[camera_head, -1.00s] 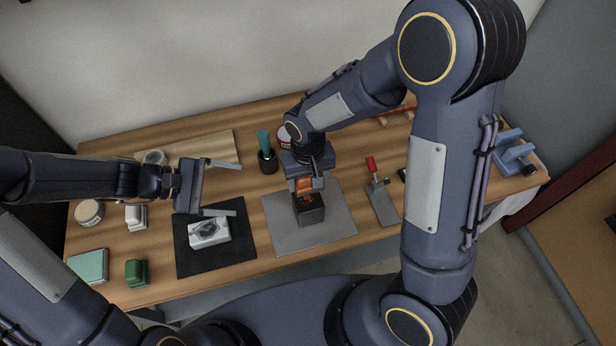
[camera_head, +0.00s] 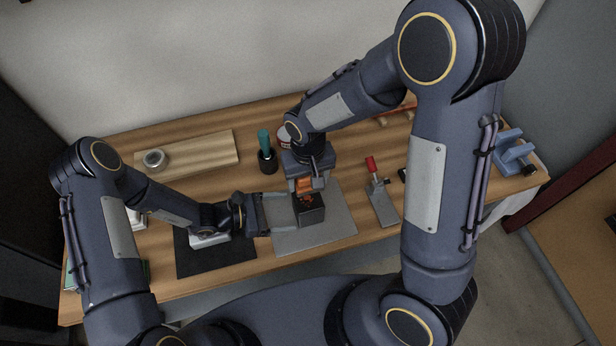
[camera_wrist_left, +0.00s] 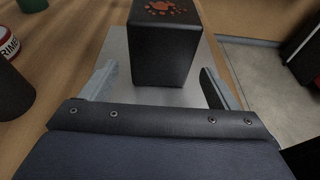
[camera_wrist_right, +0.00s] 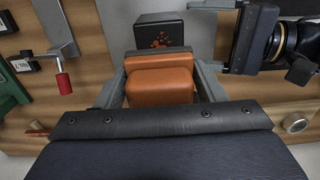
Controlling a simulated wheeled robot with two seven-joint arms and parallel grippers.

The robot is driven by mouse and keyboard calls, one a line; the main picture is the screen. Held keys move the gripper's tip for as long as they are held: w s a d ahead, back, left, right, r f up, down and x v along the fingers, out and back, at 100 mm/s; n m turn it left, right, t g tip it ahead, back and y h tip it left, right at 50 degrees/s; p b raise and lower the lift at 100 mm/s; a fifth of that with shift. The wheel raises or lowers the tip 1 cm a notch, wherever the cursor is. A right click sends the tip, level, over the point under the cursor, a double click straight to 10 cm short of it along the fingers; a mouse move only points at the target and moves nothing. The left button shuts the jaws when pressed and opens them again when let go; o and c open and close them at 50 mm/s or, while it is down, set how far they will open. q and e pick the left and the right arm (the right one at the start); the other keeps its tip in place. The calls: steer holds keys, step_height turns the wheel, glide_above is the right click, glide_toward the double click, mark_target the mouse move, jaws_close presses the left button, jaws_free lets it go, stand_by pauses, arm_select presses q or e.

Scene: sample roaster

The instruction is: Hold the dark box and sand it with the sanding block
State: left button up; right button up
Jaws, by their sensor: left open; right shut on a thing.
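The dark box (camera_head: 311,216) stands on the grey mat (camera_head: 335,234). Its top carries orange-red marks, clear in the left wrist view (camera_wrist_left: 164,45). My right gripper (camera_head: 305,186) is shut on the orange sanding block (camera_wrist_right: 160,85) and holds it at the far side of the box's top. Whether the block touches the box is unclear. My left gripper (camera_head: 290,211) is open and level, just left of the box. In the left wrist view its fingers point towards the box, one to each side, with gaps between.
A black mat (camera_head: 215,262) with a pale object lies left, partly under my left arm. A dark cup (camera_head: 267,163) stands behind. A blue vise (camera_head: 514,152) sits at the right.

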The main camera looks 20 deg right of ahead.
mark_target(304, 210)
arm_select(q)
steer(key=shift+x, duration=3.35)
steer(key=shift+c, duration=0.2)
steer(key=c, duration=0.7)
steer(key=o, duration=0.9)
steer(key=shift+c, duration=0.3)
steer(key=c, duration=1.1)
